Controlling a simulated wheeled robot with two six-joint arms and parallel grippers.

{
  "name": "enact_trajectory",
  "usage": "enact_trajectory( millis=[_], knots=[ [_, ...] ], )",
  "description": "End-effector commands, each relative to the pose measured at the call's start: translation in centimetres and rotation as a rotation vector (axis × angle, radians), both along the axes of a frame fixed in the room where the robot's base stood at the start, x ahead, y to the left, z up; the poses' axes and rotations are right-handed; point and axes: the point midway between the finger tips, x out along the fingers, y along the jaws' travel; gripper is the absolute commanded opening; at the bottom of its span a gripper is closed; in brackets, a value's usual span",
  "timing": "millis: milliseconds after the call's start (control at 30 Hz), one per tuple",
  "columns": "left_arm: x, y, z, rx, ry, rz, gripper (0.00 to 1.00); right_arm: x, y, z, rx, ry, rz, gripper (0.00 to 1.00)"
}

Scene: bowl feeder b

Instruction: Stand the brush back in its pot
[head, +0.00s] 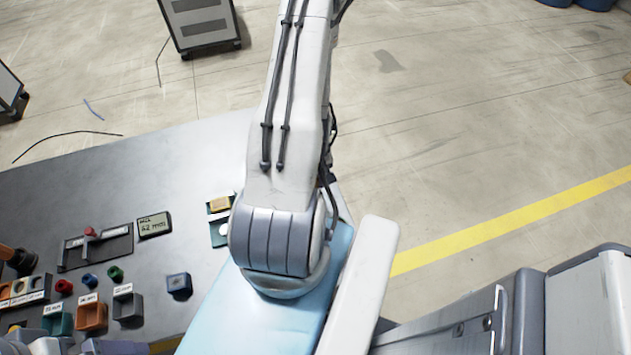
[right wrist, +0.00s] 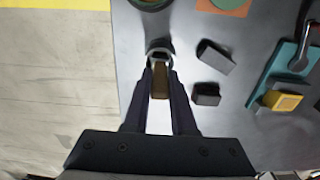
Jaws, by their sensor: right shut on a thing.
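In the right wrist view, my right gripper (right wrist: 160,75) is shut on a narrow brown piece (right wrist: 160,84), which looks like the brush's handle. A dark rounded part with a pale edge (right wrist: 158,48) shows just beyond the fingertips; I cannot tell whether it belongs to the brush. A dark round vessel (right wrist: 150,4), possibly the pot, is cut off by the top edge, ahead of the gripper. The head view shows neither brush nor pot clearly, and a large arm link hides part of the table. My left gripper is not in view.
Two dark blocks (right wrist: 216,56) (right wrist: 206,94) lie right of the gripper, beside a teal fixture (right wrist: 285,75) with a yellow block (right wrist: 282,101). The grey table (head: 130,175) holds small bins (head: 91,315) and a display (head: 154,224). Its back left area is clear.

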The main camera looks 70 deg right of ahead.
Motion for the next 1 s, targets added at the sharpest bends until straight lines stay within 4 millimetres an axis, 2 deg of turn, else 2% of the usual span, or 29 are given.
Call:
enact_trajectory(
  millis=[300,333,400,733,800,867,1000],
  knots=[
    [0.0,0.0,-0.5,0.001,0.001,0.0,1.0,0.0,0.0,-0.5,0.0,0.0,0.0,0.0],
    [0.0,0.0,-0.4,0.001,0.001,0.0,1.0,0.0,0.0,-0.4,0.0,0.0,0.0,0.32],
    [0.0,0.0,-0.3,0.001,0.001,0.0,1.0,0.0,0.0,-0.3,0.0,0.0,0.0,0.54],
    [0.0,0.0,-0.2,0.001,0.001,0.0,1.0,0.0,0.0,-0.1,0.0,0.0,0.0,0.54],
    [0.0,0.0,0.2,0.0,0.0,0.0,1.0,0.0,0.0,0.3,0.0,0.0,0.0,0.54],
    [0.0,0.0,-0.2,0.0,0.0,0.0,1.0,0.0,-0.1,0.5,-0.002,0.0,0.001,0.54],
    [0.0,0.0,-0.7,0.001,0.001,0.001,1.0,0.0,-0.2,2.4,-0.006,-0.001,0.0,0.54]
  ],
)
